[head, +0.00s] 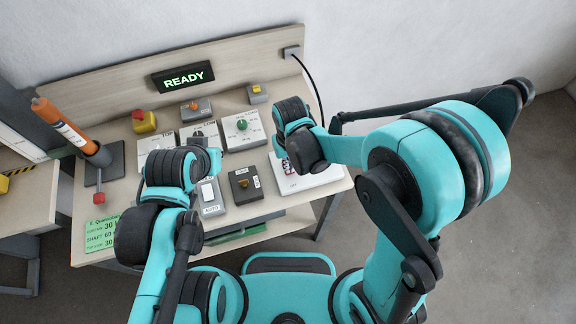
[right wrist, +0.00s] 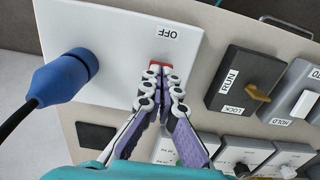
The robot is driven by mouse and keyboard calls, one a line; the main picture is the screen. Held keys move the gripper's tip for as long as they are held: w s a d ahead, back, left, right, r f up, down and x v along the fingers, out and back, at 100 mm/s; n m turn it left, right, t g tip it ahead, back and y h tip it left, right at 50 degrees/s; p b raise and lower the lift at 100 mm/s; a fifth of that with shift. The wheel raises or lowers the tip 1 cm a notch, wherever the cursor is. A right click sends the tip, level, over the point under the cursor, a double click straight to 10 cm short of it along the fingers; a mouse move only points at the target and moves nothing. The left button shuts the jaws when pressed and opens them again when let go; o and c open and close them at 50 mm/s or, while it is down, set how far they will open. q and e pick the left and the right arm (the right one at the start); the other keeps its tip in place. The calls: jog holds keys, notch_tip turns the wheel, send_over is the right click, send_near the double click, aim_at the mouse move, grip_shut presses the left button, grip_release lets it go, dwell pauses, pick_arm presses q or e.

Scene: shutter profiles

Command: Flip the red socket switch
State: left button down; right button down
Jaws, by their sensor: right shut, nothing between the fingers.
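The red switch (right wrist: 160,64) sits on a white socket plate (right wrist: 112,62), beside its OFF label. The plate also shows in the head view (head: 318,180) at the panel's right end, partly under my right arm. My right gripper (right wrist: 162,72) is shut and empty, with its fingertips right at the red switch and covering part of it. I cannot tell whether they touch it. In the head view the right wrist hides the switch. My left arm is bent over the left part of the panel; its fingers do not show.
A blue plug (right wrist: 62,78) with a black cable sits in the socket plate beside the switch. A black RUN/LOCK switch box (right wrist: 238,82) is close on the other side. A green-knob box (head: 241,127), a yellow-and-red button (head: 144,121) and a READY display (head: 183,77) stand farther off.

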jog(key=shift+f+b, duration=0.35)
jog(key=shift+f, duration=0.1)
jog(key=shift+r, duration=0.1)
jog(key=shift+r+p, duration=2.65)
jog(key=shift+r, duration=0.85)
jog(key=shift+d+r+b, duration=0.1)
jog(key=shift+d+b, duration=0.3)
jog(key=s+d+r+m+t+b, duration=0.1)
jog(key=s+d+t+b, duration=0.1)
jog(key=d+b, duration=0.3)
jog(key=s+d+r+m+t+b, duration=0.1)
jog(key=d+t+b, duration=0.4)
jog(key=d, duration=0.7)
jog(key=shift+s+r+m, duration=0.4)
jog(key=shift+s+m, duration=0.4)
jog(key=shift+s, duration=0.3)
